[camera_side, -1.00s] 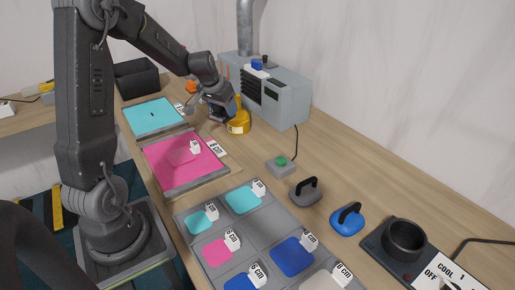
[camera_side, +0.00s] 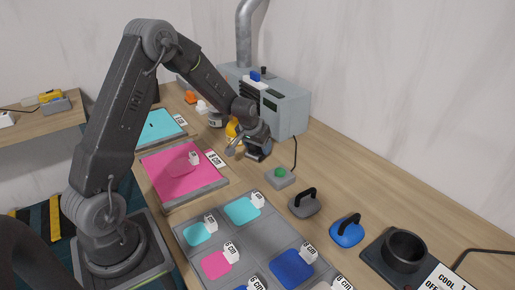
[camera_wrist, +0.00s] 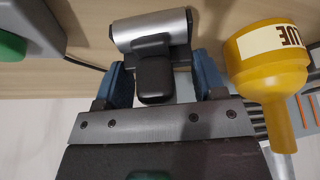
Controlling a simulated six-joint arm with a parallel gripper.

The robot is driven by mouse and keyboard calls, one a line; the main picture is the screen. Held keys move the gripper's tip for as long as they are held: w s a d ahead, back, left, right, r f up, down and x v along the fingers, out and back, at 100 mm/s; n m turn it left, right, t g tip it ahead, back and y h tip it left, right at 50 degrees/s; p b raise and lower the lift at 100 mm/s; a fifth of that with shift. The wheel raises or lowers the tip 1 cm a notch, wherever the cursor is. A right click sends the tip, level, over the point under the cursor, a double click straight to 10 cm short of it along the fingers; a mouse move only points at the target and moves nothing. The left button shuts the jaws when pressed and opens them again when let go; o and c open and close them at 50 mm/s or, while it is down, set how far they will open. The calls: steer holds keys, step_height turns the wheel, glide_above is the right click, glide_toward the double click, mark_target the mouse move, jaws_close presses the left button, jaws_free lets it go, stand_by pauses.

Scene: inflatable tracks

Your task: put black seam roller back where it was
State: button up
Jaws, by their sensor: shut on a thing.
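The black seam roller (camera_wrist: 153,75), with a silver cylinder and a black handle, sits between the blue fingers of my gripper (camera_wrist: 160,85) in the wrist view. The fingers are shut on its handle, and the silver cylinder points away from the gripper. In the side view my gripper (camera_side: 257,152) is low over the wooden bench, between the yellow glue bottle and the green-button box. The roller is hard to make out there, and I cannot tell whether it touches the bench.
The yellow glue bottle (camera_wrist: 268,60) is close beside my gripper; it is partly hidden in the side view (camera_side: 232,130). The green-button box (camera_side: 281,177) stands on the other side. A grey machine (camera_side: 285,105) is behind. A pink sheet (camera_side: 180,172) lies on a board at left.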

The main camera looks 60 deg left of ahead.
steer(key=shift+f, duration=0.6)
steer(key=shift+f, duration=0.1)
steer(key=o, duration=0.9)
steer(key=shift+f, duration=0.1)
